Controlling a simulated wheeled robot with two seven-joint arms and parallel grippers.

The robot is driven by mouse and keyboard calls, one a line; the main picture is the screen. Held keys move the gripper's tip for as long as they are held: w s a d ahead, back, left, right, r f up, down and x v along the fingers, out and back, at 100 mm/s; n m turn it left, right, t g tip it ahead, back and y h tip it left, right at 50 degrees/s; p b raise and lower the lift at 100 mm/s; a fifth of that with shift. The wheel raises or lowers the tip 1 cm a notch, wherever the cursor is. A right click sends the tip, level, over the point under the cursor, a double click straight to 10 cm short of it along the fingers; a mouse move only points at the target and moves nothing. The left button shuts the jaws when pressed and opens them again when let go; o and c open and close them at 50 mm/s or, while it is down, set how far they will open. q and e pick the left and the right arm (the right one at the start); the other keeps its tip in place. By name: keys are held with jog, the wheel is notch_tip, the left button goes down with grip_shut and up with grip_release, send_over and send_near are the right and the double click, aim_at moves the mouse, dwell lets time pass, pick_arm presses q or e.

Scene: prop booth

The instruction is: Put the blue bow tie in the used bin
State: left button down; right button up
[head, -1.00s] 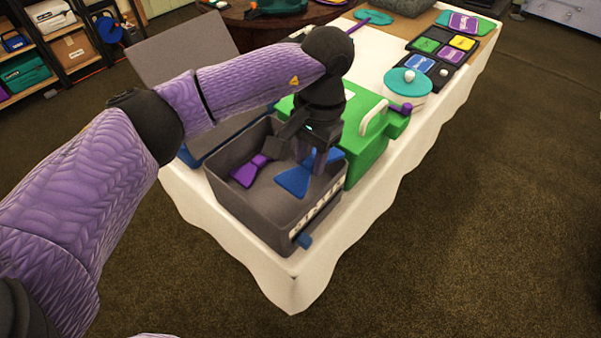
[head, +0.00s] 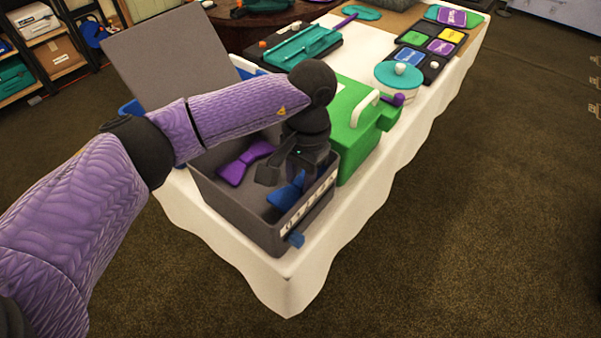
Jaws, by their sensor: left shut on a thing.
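My left gripper (head: 291,175) reaches down into an open grey bin (head: 236,222) at the near end of the table. It is shut on the blue bow tie (head: 286,194), which sits tilted inside the bin walls near the labelled side. My arm and gripper hide part of the bow tie and the bin. I cannot tell whether the bow tie touches the bin floor. A purple bow tie (head: 243,164) lies in the same bin, left of the gripper. The bin's label is not readable. My right gripper is not in view.
The bin's grey lid (head: 180,62) stands raised behind it. A green case (head: 356,135) with a white handle stands close to the right. Behind are a teal tray (head: 303,46), a round teal-topped box (head: 398,76) and a dark tray of colored cards (head: 433,50).

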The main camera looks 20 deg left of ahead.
pick_arm(q)
jog(key=c, duration=0.7)
grip_release()
jog(key=shift+o, duration=0.2)
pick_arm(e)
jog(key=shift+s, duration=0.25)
pick_arm(q)
jog(key=shift+r, duration=0.1)
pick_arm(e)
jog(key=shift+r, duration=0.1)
pick_arm(q)
jog(key=shift+r+p, duration=0.35)
jog(key=shift+p, duration=0.05)
notch_tip(320, 180, up, 12)
jog(key=w+p, duration=0.1)
jog(key=p, duration=0.2)
jog(key=shift+w+d+r, duration=0.15)
jog(key=shift+w+d, duration=0.2)
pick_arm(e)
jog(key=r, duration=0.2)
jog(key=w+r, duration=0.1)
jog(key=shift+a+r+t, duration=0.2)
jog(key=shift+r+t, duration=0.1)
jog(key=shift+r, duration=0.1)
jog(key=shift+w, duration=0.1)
